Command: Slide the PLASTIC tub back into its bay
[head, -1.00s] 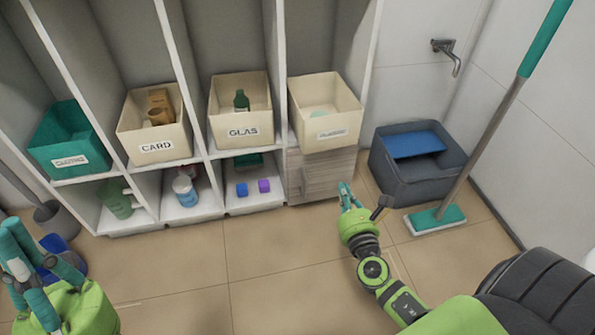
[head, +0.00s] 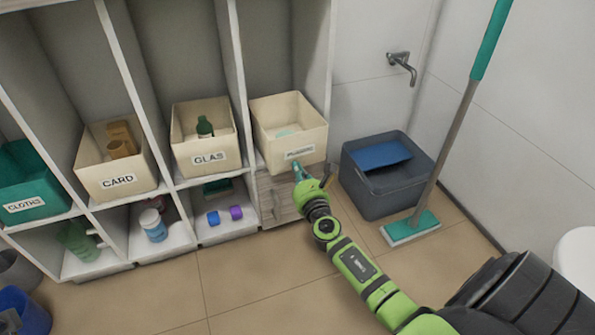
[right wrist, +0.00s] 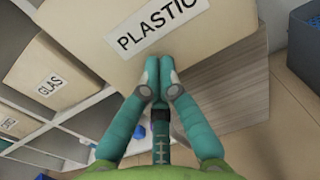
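The PLASTIC tub (head: 267,143) is cream with a white label and holds something pale green. It sits in the rightmost bay of the white shelf, and its front sticks out past the shelf edge over a wood-grain front. My right gripper (head: 300,172) is at the lower front of the tub. In the right wrist view its teal fingers (right wrist: 158,66) are together with nothing seen between them. Their tips are at the tub's front face (right wrist: 110,67), just below the label; I cannot tell whether they touch. My left gripper is not clearly seen.
The GLAS tub (head: 228,140), CARD tub (head: 135,192) and teal CLOTHS tub (head: 40,180) stand in bays to the left. A grey crate (head: 380,195) and a mop (head: 412,228) are to the right. The floor in front is clear.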

